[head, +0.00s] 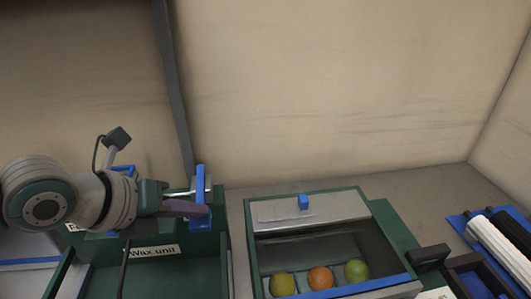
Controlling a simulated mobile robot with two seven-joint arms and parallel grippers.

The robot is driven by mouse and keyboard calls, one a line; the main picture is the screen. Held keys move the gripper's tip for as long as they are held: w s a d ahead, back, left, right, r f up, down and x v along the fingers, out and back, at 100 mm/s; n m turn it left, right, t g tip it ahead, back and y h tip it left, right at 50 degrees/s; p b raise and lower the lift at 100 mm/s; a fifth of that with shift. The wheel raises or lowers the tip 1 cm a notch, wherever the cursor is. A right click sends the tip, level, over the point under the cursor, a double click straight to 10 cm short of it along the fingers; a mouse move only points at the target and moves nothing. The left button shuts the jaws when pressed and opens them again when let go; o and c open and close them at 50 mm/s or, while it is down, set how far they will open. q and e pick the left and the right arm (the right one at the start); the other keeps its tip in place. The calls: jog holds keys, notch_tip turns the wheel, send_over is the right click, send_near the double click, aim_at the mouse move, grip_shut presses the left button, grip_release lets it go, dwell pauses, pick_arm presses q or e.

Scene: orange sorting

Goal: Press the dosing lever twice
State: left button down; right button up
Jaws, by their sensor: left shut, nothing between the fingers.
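The wax unit (150,251) is a dark green housing with a white label, at the lower left. A blue upright lever (201,190) stands at its right end; I take it as the dosing lever. My left gripper (188,203) comes in from the left and is shut and empty. Its fingertips are right at the lever in the picture; I cannot tell whether they touch it. My left wrist hides part of the unit and its other label. My right gripper is not in view.
A green-framed bin (250,240) with a blue-knobbed lid holds a yellow-green fruit (283,284), an orange (320,277) and a green fruit (357,271). A blue tray (463,224) with white and black rollers is at the right. A wall closes off the back.

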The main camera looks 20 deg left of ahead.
pick_arm(q)
jog(key=shift+r, duration=0.1)
jog(key=shift+s+r+p, duration=0.1)
jog(key=shift+r+p, duration=1.6)
notch_tip(320, 180, up, 5)
jog(key=p, duration=0.4)
jog(key=shift+p, duration=0.3)
dwell(1.5)
